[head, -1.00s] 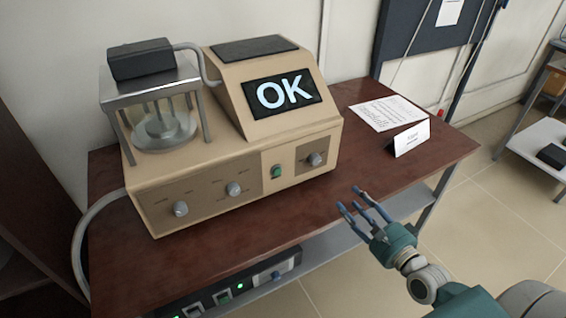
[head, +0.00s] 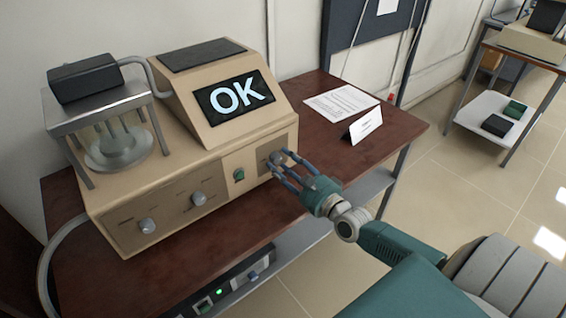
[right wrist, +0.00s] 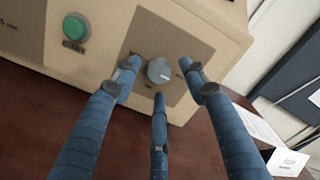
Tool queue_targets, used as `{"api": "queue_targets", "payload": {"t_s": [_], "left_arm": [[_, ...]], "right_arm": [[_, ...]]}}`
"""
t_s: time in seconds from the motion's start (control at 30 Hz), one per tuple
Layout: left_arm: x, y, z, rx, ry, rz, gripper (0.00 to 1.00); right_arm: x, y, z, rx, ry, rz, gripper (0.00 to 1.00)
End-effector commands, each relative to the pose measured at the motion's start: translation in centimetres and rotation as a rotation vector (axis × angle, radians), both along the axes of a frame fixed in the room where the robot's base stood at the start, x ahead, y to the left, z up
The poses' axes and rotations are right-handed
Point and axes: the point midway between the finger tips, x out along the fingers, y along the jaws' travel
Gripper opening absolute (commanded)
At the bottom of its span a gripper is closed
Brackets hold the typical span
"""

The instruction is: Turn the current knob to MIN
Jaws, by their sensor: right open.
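The beige machine (head: 215,160) stands on the brown table with its screen (head: 235,96) reading OK. A grey round knob (right wrist: 160,70) sits on a darker square plate at the right end of its front. Small labels around it are too blurred to read. My right gripper (head: 277,163) is open in front of this knob, and its fingers partly hide the knob in the head view. In the right wrist view the three blue fingers (right wrist: 160,82) surround the knob without visibly closing on it; contact cannot be told. My left gripper is not in view.
A green button (right wrist: 76,27) is left of the knob. Two other knobs (head: 147,226) (head: 199,199) are further left on the front. A lower shelf holds another device (head: 240,284).

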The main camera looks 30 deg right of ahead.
Motion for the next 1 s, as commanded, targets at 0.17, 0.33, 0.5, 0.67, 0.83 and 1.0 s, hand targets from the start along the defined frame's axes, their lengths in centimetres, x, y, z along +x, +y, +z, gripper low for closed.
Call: {"api": "queue_targets", "payload": {"t_s": [0.17, 0.33, 0.5, 0.67, 0.83, 1.0], "left_arm": [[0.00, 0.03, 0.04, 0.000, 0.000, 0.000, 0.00], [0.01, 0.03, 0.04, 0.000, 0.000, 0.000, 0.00], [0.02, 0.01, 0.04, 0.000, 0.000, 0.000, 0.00], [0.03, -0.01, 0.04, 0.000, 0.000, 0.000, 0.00], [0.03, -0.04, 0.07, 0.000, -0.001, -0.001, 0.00], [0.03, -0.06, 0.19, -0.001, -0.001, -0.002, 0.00]], "right_arm": [[0.39, 0.04, -0.02, 0.000, 0.000, 0.000, 0.43], [0.36, 0.04, -0.03, 0.000, 0.001, 0.001, 0.41], [0.35, 0.02, -0.03, 0.000, 0.001, 0.001, 0.07], [0.34, -0.01, -0.05, -0.001, 0.001, 0.000, 0.00], [0.33, -0.03, -0.05, -0.017, 0.001, -0.001, 0.00], [0.33, -0.05, -0.04, -0.078, -0.004, -0.001, 0.00]]}}
